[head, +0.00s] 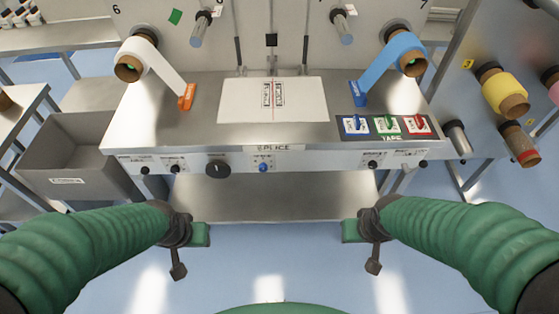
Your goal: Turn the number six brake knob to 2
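The splice table's front panel (320,163) carries a large black knob (218,169) left of centre. Farther left are smaller black knobs, one at the far left (145,170) and one beside it (175,169). The labels are too small to read, so I cannot tell which knob is the number six brake or its setting. The digit 6 (115,9) is on the back panel at upper left. My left gripper (181,250) is below and in front of the left knobs, apart from them. My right gripper (371,250) is below the panel's right part. I cannot tell their finger opening.
A blue button (263,167) is mid-panel, with another black knob (372,164) at right. White (141,60) and blue (402,55) tape rolls sit above the table. A grey bin (75,160) stands left. A lower shelf (275,198) lies under the panel.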

